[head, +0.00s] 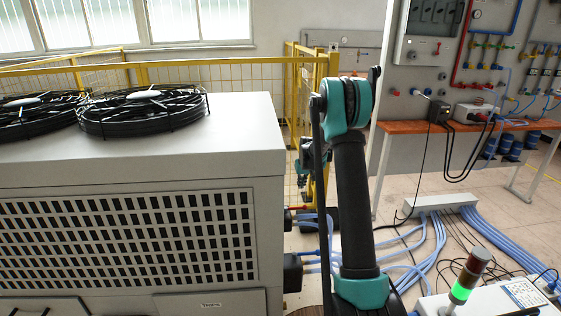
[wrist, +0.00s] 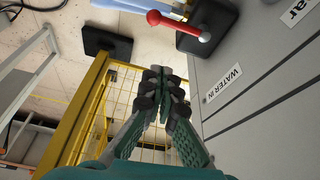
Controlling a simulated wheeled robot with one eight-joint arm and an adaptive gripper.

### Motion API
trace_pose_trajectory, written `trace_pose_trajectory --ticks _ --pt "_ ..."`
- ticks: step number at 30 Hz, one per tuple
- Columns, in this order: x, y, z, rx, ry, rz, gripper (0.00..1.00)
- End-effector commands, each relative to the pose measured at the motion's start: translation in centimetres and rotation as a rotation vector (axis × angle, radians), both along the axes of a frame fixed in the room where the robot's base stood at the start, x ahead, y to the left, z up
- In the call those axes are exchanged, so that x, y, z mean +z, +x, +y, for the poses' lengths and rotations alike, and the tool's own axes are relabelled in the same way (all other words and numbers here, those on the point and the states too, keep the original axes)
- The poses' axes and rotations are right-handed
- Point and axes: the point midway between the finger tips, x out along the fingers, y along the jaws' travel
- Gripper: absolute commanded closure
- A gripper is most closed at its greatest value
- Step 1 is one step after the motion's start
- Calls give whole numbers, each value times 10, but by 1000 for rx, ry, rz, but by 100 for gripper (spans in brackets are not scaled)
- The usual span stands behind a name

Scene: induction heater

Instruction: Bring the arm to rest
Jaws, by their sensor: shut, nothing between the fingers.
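My arm rises in the middle of the head view, dark with teal joints, and folds over at its top. My gripper (wrist: 162,88) points ahead in the wrist view, its two fingers meeting at the tips with nothing between them. In the head view the gripper (head: 303,186) is small and partly hidden behind my arm, beside the right side of the large grey cabinet (head: 235,160). No contact between gripper and cabinet can be made out.
A red-knobbed lever (wrist: 178,22) and the cabinet side marked "WATER IN" (wrist: 223,84) are near the gripper. A yellow mesh fence (head: 200,72) stands behind. Blue hoses (head: 430,245), an orange bench (head: 450,127) and a signal lamp (head: 468,278) lie right.

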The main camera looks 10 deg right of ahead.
Motion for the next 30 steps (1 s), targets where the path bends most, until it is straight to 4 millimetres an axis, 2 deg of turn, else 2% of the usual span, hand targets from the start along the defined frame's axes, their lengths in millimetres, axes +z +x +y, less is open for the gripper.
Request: trace_pose_trajectory --ticks 5,9,15,22,30 --pt "36 -52 5 -12 0 -1 100" --pt "62 -101 9 -23 0 -3 100" --pt "88 -176 14 -38 1 -5 100" --pt "101 -266 18 -56 1 -8 100" --pt "94 -374 22 -78 3 -12 100"
